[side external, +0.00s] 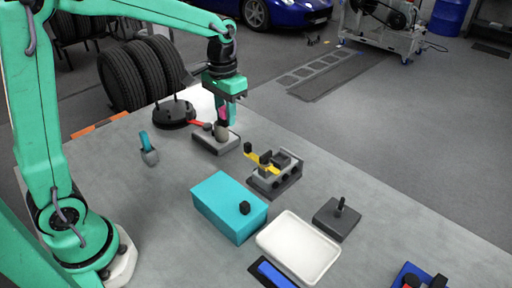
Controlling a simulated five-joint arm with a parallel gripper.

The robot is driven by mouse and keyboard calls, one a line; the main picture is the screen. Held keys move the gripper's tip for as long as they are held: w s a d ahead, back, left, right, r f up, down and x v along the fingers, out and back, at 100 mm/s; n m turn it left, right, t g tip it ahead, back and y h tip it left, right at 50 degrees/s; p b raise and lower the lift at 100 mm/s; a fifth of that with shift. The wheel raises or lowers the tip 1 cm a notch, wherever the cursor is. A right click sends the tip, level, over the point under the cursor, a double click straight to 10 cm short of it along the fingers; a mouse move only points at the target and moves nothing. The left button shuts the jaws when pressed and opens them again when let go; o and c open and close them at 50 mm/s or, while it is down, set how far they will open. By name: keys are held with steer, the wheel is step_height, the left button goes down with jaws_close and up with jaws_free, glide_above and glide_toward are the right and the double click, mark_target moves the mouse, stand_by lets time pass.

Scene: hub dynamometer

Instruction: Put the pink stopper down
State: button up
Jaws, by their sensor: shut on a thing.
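My gripper (227,116) points down above the far part of the grey table. It is shut on the pink stopper (222,113), of which only a small pink patch shows between the fingers. Right below is a tan rounded piece (220,133) on a pale grey block (212,146). A red lever (198,123) sticks out to its left. I cannot tell whether the stopper touches the tan piece.
A black round base with pegs (174,114) stands behind left. A teal box (223,216), a white tray (290,255), a grey fixture with a yellow lever (273,181) and a dark block with a post (337,222) stand nearer. The right table edge is mostly clear.

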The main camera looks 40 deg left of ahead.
steer(key=shift+s+d, duration=0.55)
steer(key=shift+d, duration=2.95)
step_height(320, 180, down, 15)
steer(key=shift+r, duration=0.1)
steer(key=shift+f, duration=1.95)
steer(key=shift+f, duration=0.1)
steer(key=o, duration=1)
steer(key=shift+c, duration=0.2)
